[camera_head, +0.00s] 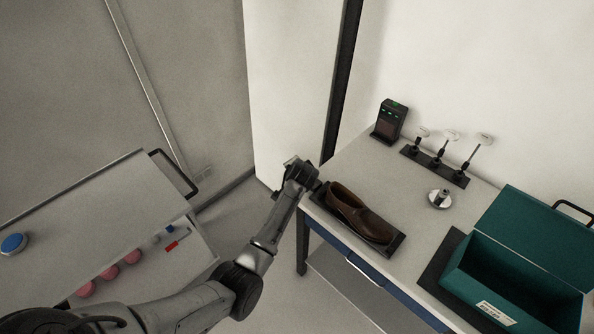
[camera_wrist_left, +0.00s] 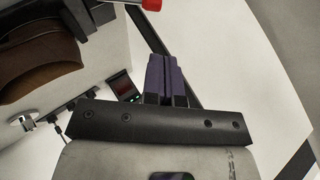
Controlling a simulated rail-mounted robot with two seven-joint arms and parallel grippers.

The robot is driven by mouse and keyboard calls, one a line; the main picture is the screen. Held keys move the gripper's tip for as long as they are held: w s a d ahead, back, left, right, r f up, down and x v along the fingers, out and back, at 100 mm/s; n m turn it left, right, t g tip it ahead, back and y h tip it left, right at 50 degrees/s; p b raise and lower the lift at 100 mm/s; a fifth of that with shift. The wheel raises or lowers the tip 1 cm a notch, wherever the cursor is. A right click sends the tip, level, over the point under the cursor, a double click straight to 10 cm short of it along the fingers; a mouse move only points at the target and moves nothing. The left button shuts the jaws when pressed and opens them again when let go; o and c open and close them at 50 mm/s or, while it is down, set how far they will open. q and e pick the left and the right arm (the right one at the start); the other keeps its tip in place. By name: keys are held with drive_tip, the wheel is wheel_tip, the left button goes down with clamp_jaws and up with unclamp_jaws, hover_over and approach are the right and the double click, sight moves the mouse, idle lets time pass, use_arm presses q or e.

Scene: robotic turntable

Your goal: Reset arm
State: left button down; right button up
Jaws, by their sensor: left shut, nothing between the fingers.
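My left arm reaches in from the lower left of the head view. My left gripper (camera_head: 299,170) is just off the left corner of the right-hand table, beside the brown shoe and apart from it as far as I can see. In the left wrist view the purple-padded fingers (camera_wrist_left: 166,72) are together with nothing between them. The brown shoe (camera_head: 352,210) lies on a black tray near the table's front edge. It also shows in the left wrist view (camera_wrist_left: 38,62), at the upper left. My right gripper is not in view.
The table (camera_head: 400,175) also holds a black device (camera_head: 389,121) with green lights, a rack of stamp-like tools (camera_head: 436,165), a round metal piece (camera_head: 439,199) and an open teal box (camera_head: 510,285). At left, a cabinet (camera_head: 90,215) has an open drawer with pink balls (camera_head: 108,272).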

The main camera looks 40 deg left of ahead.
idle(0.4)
use_arm(q)
drive_tip(key=s+d+r+n+t+h, duration=0.2)
drive_tip(key=d+r+n, duration=0.35)
drive_tip(key=r, duration=0.75)
drive_tip(key=s+d+r+m+t+h, duration=0.2)
drive_tip(key=s+d, duration=0.3)
drive_tip(key=d, duration=0.1)
drive_tip(key=s+d+f+m+h, duration=0.1)
drive_tip(key=s+d+f, duration=0.15)
drive_tip(key=s, duration=0.35)
drive_tip(key=s+d+f+m+g+h, duration=0.1)
drive_tip(key=s+d+f, duration=0.1)
drive_tip(key=s+d, duration=0.25)
drive_tip(key=s+d+f+m+h, duration=0.1)
drive_tip(key=s+d+f, duration=0.1)
drive_tip(key=s, duration=0.5)
drive_tip(key=s+d+f+g, duration=0.2)
drive_tip(key=s+f+g, duration=0.3)
drive_tip(key=s+f, duration=0.9)
drive_tip(key=w+p+v, duration=0.1)
drive_tip(key=p+v, duration=1.1)
drive_tip(key=v, duration=0.2)
drive_tip(key=shift+w+r+p, duration=0.2)
drive_tip(key=shift+r+p, duration=0.2)
